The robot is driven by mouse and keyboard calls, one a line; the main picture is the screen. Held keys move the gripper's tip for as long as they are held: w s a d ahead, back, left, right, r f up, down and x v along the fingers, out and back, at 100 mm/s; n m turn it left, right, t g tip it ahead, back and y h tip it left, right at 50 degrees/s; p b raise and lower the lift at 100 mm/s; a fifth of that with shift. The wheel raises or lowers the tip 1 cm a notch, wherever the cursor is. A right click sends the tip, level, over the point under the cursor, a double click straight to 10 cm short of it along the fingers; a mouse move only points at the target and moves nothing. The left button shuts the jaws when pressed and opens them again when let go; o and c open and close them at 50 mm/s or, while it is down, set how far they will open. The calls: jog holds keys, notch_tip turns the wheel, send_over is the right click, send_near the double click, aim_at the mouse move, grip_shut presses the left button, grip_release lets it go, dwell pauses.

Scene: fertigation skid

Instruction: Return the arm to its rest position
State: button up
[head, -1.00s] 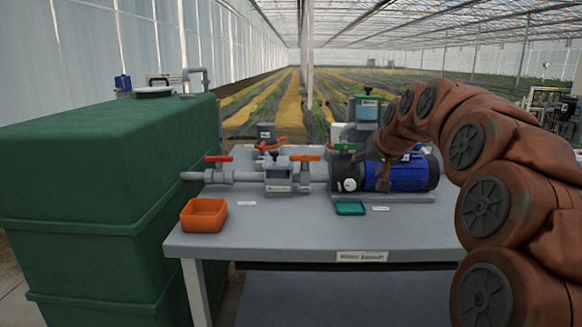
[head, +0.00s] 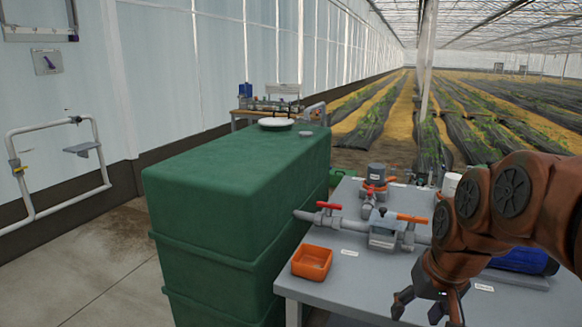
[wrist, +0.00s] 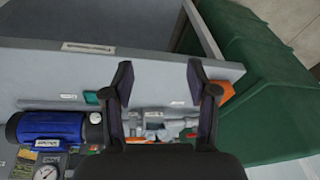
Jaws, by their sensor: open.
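My gripper (head: 432,306) is at the lower right of the head view, at the end of my rust-brown arm. Its dark fingers point down in front of the bench and it holds nothing. In the wrist view my gripper (wrist: 157,80) has its two fingers wide apart with nothing between them. Behind the fingers lie the bench (wrist: 150,62), grey pipework (wrist: 155,118) and a blue pump motor (wrist: 45,125). In the head view my arm hides much of the pump end of the bench.
A green tank (head: 235,190) stands left of the bench (head: 345,290). An orange tray (head: 312,263) sits on the bench's left corner. Red-handled (head: 329,206) and orange-handled (head: 411,218) valves stand on the pipework. The floor (head: 95,255) left of the tank is clear.

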jog(key=s+a+r+g+p, duration=0.1)
jog(key=s+p, duration=0.4)
jog(key=s, duration=0.5)
jog(key=s+a+r+n+g+p, duration=0.1)
jog(key=s+a+r+g+p, duration=0.1)
jog(key=s+p, duration=0.4)
jog(key=s+g, duration=0.1)
jog(key=s, duration=0.3)
jog(key=shift+s+a+r+g+h, duration=0.3)
jog(key=shift+s+a+h, duration=0.1)
jog(key=shift+c, duration=0.3)
